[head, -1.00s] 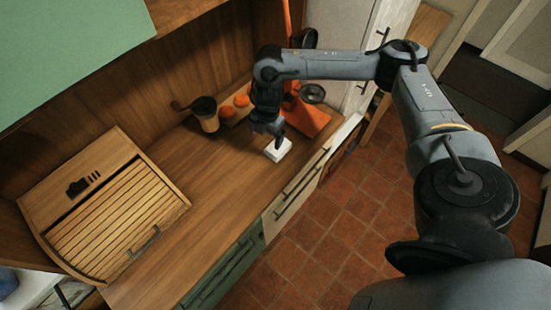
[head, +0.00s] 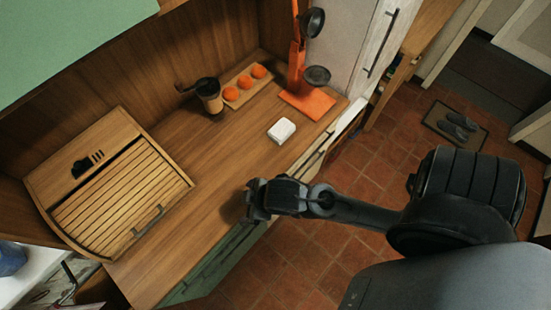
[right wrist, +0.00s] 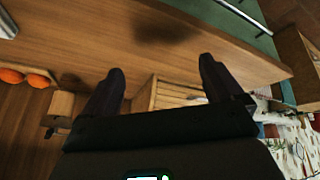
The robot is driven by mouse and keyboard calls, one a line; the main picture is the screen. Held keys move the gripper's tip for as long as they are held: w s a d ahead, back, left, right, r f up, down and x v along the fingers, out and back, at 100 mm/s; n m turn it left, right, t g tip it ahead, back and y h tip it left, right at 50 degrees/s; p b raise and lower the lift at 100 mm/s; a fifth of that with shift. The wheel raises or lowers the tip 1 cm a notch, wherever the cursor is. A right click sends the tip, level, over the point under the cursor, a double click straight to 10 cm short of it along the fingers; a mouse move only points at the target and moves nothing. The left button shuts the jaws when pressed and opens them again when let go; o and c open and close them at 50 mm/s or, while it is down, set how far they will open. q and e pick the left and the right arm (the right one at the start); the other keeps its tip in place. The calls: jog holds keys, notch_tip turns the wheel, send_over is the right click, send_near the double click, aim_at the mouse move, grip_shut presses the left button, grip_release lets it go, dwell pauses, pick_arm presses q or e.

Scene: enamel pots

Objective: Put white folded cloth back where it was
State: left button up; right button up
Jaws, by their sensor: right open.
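The white folded cloth (head: 281,130) lies flat on the wooden counter (head: 215,145) in the head view, near the front edge and left of the orange stand. My right gripper (head: 250,201) is over the counter's front edge, nearer the camera and apart from the cloth. In the right wrist view its two dark fingers (right wrist: 160,78) are spread with nothing between them. My left gripper is not in view.
A slatted wooden bread box (head: 115,200) stands at the left. The counter between box and cloth is clear.

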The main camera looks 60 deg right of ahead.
jog(key=s+d+f+m+g, duration=0.1)
jog(key=s+d+m+g, duration=0.1)
jog(key=s+d, duration=0.2)
jog(key=shift+s+f+m+h, duration=0.2)
jog(key=shift+s+m+h, duration=0.15)
jog(key=shift+s, duration=0.8)
notch_tip(320, 180, up, 22)
jog(key=p, duration=2.2)
jog(key=shift+r, duration=0.1)
